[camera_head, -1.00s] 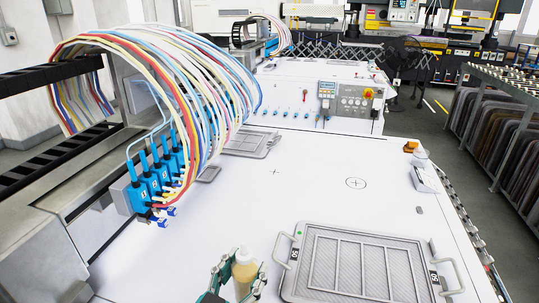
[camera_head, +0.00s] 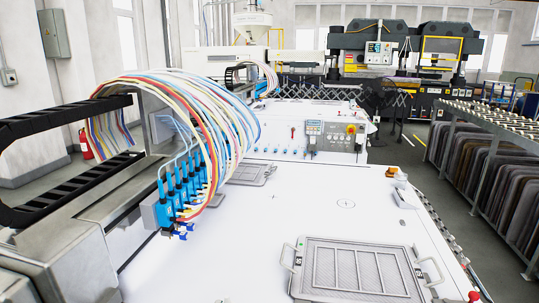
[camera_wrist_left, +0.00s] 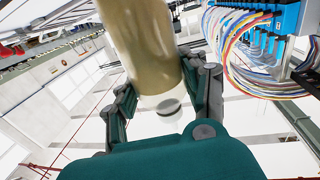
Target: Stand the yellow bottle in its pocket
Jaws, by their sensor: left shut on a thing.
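The yellow bottle (camera_wrist_left: 143,40) shows in the left wrist view as a pale yellow cylinder with a whitish rounded end nearest the palm. Its other end runs out of the top of that view. My left gripper (camera_wrist_left: 160,78), with teal and grey fingers, is shut on the bottle, one finger on each side. In the head view this gripper is out of sight; only a tiny pale tip shows at the bottom edge, and I cannot tell what it is. My right gripper is not in view. I cannot make out the bottle's pocket.
A grey framed screen (camera_head: 334,270) with handles lies on the white table (camera_head: 240,250). Blue nozzles (camera_head: 178,195) with a bundle of coloured hoses stand at the left. A control panel (camera_head: 335,135) is at the back. The table's middle is mostly clear.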

